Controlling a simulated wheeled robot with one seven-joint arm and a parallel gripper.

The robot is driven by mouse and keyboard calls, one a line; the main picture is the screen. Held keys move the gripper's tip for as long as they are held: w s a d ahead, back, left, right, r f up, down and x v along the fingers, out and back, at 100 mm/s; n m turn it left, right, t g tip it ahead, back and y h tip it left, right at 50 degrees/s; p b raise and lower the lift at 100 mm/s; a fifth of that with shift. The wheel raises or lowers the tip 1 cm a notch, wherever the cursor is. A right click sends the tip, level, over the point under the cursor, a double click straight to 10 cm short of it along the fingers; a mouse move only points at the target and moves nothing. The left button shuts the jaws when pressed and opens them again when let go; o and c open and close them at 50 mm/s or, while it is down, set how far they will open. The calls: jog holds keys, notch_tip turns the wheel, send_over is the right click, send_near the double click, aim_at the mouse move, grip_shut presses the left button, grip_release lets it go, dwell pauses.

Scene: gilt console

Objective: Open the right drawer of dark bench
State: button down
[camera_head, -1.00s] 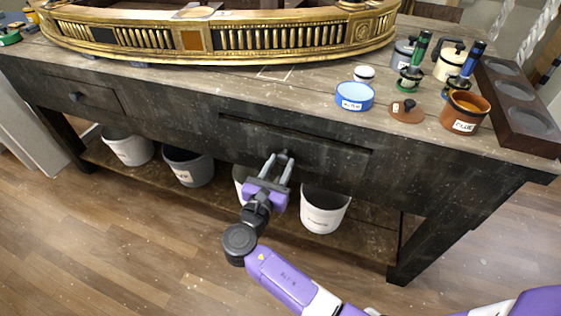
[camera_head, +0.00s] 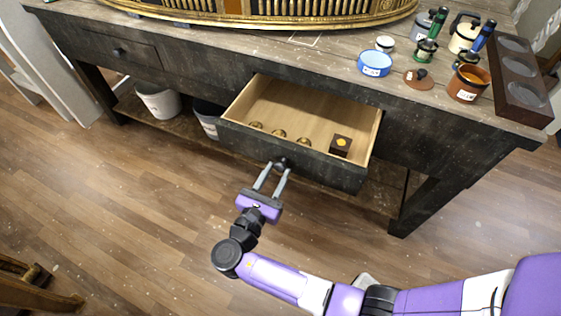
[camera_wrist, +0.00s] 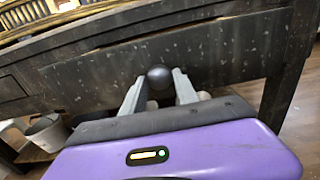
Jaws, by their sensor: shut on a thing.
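The dark bench (camera_head: 440,118) is a worn black wooden workbench with a grey plank top. Its right drawer (camera_head: 300,162) is pulled well out, showing a pale wood inside. Several small brass-coloured pieces (camera_head: 279,133) and a dark brown block with a yellow top (camera_head: 340,145) lie in it. My gripper (camera_head: 279,167) is shut on the round dark knob (camera_wrist: 160,76) at the middle of the drawer front, one finger on each side of it. The left drawer (camera_head: 118,52) is shut.
A gilt curved piece (camera_head: 270,18) lies on the bench top. A blue tin (camera_head: 374,63), a brown pot (camera_head: 468,83) and a dark tray with round hollows (camera_head: 521,72) stand at the right. Buckets (camera_head: 160,100) sit on the lower shelf.

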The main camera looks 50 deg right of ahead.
jog(key=shift+s+a, duration=0.2)
jog(key=shift+a, duration=0.3)
jog(key=c, duration=0.9)
grip_release()
jog(key=shift+c, duration=0.2)
jog(key=shift+a, duration=0.1)
jog(key=v, duration=0.7)
jog(key=shift+a, duration=0.25)
jog(key=shift+s, duration=0.1)
